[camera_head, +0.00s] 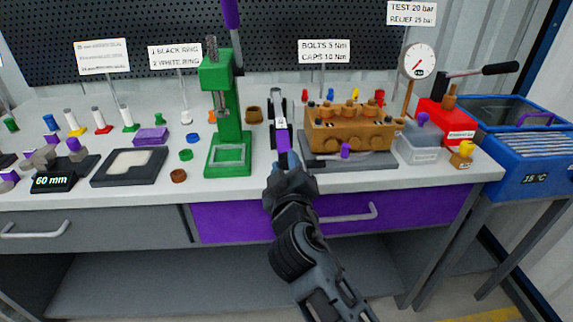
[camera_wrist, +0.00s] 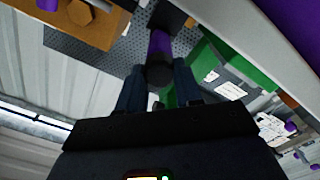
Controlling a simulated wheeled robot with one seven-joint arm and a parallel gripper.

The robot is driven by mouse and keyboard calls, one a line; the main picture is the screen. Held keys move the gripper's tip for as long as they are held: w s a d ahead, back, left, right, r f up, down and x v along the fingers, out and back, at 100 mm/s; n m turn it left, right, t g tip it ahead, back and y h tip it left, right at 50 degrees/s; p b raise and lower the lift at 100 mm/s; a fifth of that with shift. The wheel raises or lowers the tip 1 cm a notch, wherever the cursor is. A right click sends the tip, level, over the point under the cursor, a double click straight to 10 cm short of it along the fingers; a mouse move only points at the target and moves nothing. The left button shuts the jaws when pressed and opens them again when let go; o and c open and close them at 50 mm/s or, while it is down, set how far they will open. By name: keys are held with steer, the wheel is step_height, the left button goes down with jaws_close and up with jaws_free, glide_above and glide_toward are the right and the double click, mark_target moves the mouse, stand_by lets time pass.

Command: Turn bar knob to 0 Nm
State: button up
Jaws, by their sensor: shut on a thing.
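A bar tool with a purple handle (camera_head: 283,140) points away from me on the bench, right of the green press. A small pale patch shows on it, but no number on it is readable. In the wrist view the purple handle (camera_wrist: 160,43) ends toward me in a dark round knob (camera_wrist: 158,76). My gripper (camera_head: 287,163) is at the near end of the bar, over the bench's front edge. In the wrist view its two fingers (camera_wrist: 159,82) are shut on the knob, one on each side. The knob is hidden by my gripper in the head view.
The green press (camera_head: 222,150) stands close on the left. The brown pump block (camera_head: 350,130) sits on a dark tray (camera_head: 335,163) close on the right. A purple drawer (camera_head: 420,218) is below the bench edge. A gauge (camera_head: 418,60) and red hand pump (camera_head: 440,118) stand further right.

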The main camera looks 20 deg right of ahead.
steer(key=n+p, duration=0.1)
steer(key=n, duration=0.3)
steer(key=shift+a, duration=0.1)
steer(key=shift+n+p, duration=0.45)
steer(key=shift+n, duration=0.85)
steer(key=shift+f, duration=0.1)
steer(key=o, duration=1)
steer(key=shift+o, duration=0.2)
steer(key=b+v, duration=0.1)
steer(key=v, duration=0.6)
steer(key=shift+s, duration=0.35)
steer(key=shift+a, duration=0.1)
